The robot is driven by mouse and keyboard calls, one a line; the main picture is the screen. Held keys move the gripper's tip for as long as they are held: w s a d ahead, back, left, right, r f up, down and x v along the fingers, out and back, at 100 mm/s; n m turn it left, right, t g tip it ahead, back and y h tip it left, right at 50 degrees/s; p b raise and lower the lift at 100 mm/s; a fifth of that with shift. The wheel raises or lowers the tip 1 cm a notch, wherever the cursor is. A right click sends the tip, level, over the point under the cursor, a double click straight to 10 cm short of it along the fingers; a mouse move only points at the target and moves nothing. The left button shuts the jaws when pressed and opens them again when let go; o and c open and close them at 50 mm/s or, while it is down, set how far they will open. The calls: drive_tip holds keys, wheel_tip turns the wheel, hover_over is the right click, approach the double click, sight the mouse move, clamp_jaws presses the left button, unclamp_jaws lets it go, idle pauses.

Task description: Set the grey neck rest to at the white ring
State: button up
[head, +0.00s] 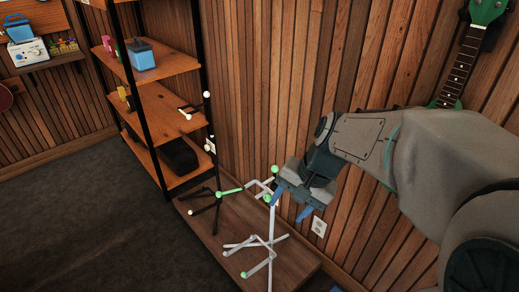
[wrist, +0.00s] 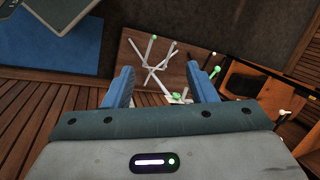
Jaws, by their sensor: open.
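A light grey stand (head: 264,240) with green tips is on a low wooden platform. Its upper grey piece (head: 259,187), which looks like the neck rest, has green ends beside my gripper (head: 291,206). My gripper is open, with blue fingers pointing down, just right of that upper piece. In the wrist view the splayed grey legs (wrist: 152,66) lie beyond and between the open fingers (wrist: 160,88), with a green knob (wrist: 177,97) close by. I see nothing held. I cannot make out a white ring clearly.
A black stand (head: 217,205) with a green arm and white tips is just left on the platform (head: 205,222). A wooden shelf rack (head: 165,110) stands behind it. The slatted wall (head: 265,80) with an outlet (head: 318,226) is close behind my gripper. Dark floor (head: 90,220) is clear at left.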

drive_tip(key=w+f+m+t+y+b, duration=0.2)
drive_tip(key=w+f+m+y+b, duration=0.65)
drive_tip(key=w+f, duration=0.7)
drive_tip(key=w+d+f+m+t+y+b, duration=0.1)
drive_tip(key=w+d+f+m+t+b, duration=0.3)
drive_tip(key=w+d+f+m+b, duration=0.4)
drive_tip(key=w+d+f+m+t+b, duration=0.4)
drive_tip(key=w+m+t, duration=0.15)
drive_tip(key=w, duration=0.45)
drive_tip(key=b+x, duration=0.2)
drive_tip(key=x, duration=1.1)
drive_tip(key=shift+a+m+g+b, duration=0.25)
drive_tip(key=shift+m+g+b, duration=0.05)
drive_tip(key=shift+g+b, duration=0.05)
